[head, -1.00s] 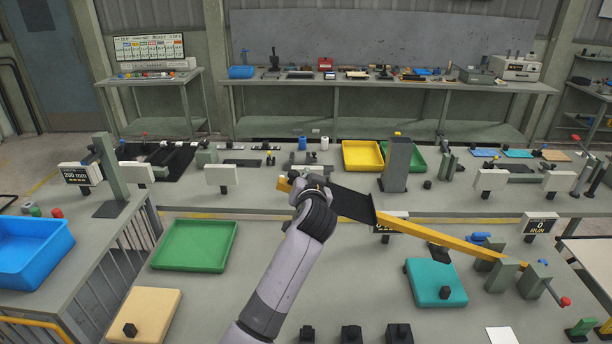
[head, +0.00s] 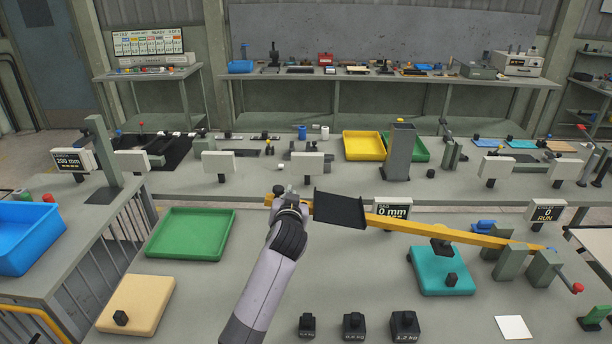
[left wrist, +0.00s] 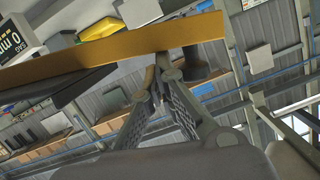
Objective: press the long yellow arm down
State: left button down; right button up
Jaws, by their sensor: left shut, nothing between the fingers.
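The long yellow arm (head: 470,237) runs from the middle of the bench to grey pivot brackets (head: 510,262) at the right. Its left end stands raised, and a black plate (head: 340,209) sits on it. A dark block hangs under it above a teal pad (head: 428,268). My left gripper (head: 288,204) is at the arm's left end. In the left wrist view the yellow arm (left wrist: 120,48) crosses close in front of the shut fingers (left wrist: 162,72), with nothing between them. I cannot tell for certain whether they touch it. My right gripper is not in view.
A display reading 0 mm (head: 393,208) stands behind the arm. Several black weights (head: 354,327) stand at the front edge. A green tray (head: 188,236) and a beige pad (head: 137,304) lie to the left. The bench between is clear.

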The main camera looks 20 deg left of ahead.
pick_arm(q)
notch_tip(320, 180, down, 13)
jog(key=s+a+n+b, duration=0.1)
jog(key=a+b, duration=0.1)
jog(key=b, duration=0.5)
jog(key=shift+a+n, duration=0.2)
jog(key=shift+n, duration=0.2)
